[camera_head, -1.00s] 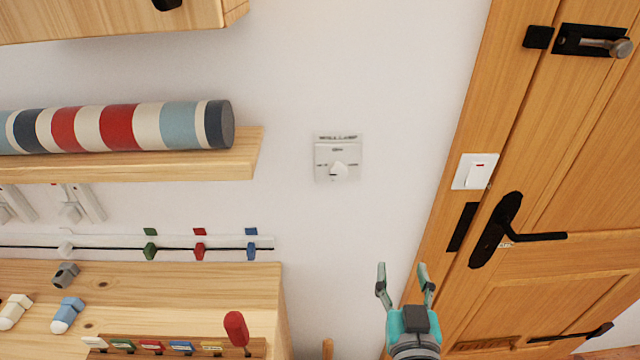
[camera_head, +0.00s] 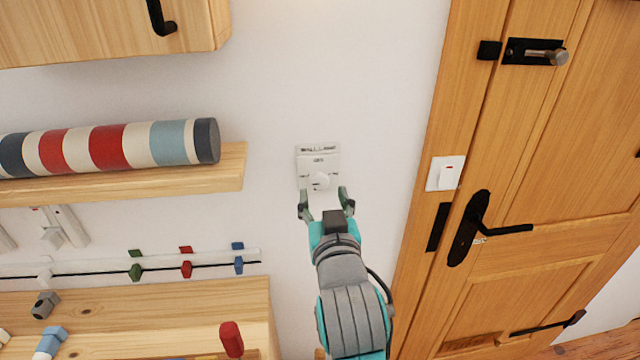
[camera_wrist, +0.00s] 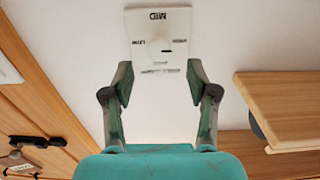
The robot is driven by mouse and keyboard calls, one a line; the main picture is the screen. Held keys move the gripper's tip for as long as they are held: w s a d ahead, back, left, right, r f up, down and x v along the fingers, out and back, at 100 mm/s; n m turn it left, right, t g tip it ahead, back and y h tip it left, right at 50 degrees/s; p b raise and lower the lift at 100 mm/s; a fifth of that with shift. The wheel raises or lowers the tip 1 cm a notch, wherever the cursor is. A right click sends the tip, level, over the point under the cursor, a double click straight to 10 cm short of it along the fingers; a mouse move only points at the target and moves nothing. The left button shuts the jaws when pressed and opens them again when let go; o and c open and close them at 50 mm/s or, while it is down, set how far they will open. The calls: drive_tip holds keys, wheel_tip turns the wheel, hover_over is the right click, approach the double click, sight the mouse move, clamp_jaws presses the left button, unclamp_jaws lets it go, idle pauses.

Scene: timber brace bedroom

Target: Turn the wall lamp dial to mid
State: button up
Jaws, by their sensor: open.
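The wall lamp dial is a white plate (camera_head: 304,160) on the white wall with a pale round knob (camera_head: 320,182) near its lower part. In the wrist view the plate (camera_wrist: 140,28) shows "MID" at one edge and smaller labels at either side of the knob (camera_wrist: 156,47). A small dark mark shows at the knob's right side there; its exact setting is hard to tell. My teal gripper (camera_head: 325,201) is open and empty, just below the knob in the head view. In the wrist view its fingers (camera_wrist: 160,80) are apart, with the knob ahead of them, between their lines.
A wooden shelf (camera_head: 232,168) with a striped roll (camera_head: 110,148) is at left, and a cabinet (camera_head: 90,30) above. A desk (camera_head: 180,300) and a rail of coloured sliders (camera_head: 210,257) are lower left. A light switch (camera_head: 446,173) and wooden door (camera_head: 560,200) are at right.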

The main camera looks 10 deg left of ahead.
sight(321, 182)
drive_tip(key=shift+x, duration=2.5)
clamp_jaws()
